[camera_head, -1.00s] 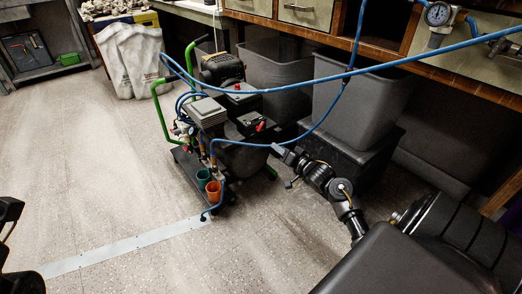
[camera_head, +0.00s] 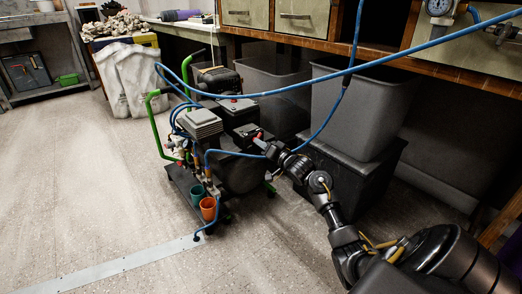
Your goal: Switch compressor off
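The compressor (camera_head: 240,170) stands on the floor left of centre, a dark wheeled unit with green handles, a grey finned motor head and blue hoses. A red switch part (camera_head: 259,134) shows on the black box on its right side. My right gripper (camera_head: 263,143) reaches in from the lower right, with its tip at or very close to that red part. The gripper is small and dark here, so I cannot tell whether its fingers are open or touching the switch. My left gripper is outside the view.
A blue hose (camera_head: 300,88) crosses in front of the compressor and loops down near my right arm. Grey bins (camera_head: 360,110) stand behind my arm under the bench (camera_head: 400,58). A green cup and an orange cup (camera_head: 208,208) sit at the compressor's front. The floor (camera_head: 90,200) at left is clear.

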